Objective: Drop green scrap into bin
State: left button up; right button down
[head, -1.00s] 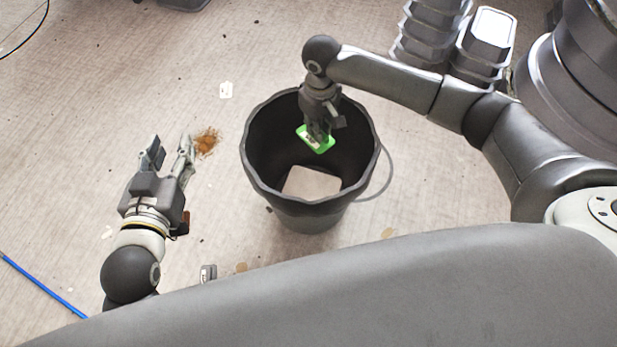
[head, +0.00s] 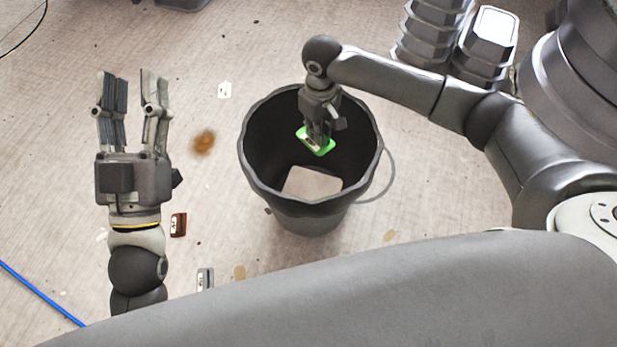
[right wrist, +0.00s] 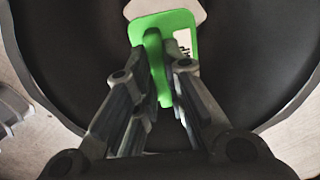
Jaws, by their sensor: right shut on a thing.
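The black bin (head: 258,200) stands on the floor in the middle of the head view, with a pale flat piece (head: 312,183) at its bottom. My right gripper (head: 318,138) points down inside the bin's mouth and is shut on the green scrap (head: 325,150). In the right wrist view the green scrap (right wrist: 180,22) sits between the fingertips, with the bin's dark inside (right wrist: 255,60) around it. It has a cut-out or label with dark marks. My left gripper (head: 127,85) is open and empty above the floor, left of the bin.
A brown scrap (head: 178,224) and a grey scrap (head: 205,279) lie on the floor near my left arm. A white scrap (head: 225,90) and a rusty stain (head: 203,142) lie left of the bin. Stacked grey moulds (head: 484,45) stand at the upper right. A blue cable (head: 40,294) runs at lower left.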

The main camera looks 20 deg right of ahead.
pick_arm(q)
jog(key=shift+s+r+t, duration=0.25)
jog(key=shift+r+t, duration=0.05)
jog(key=shift+r, duration=0.15)
pick_arm(e)
jog(key=c, duration=1.4)
grip_release()
notch_tip(320, 180, up, 12)
jog(key=shift+f, duration=0.1)
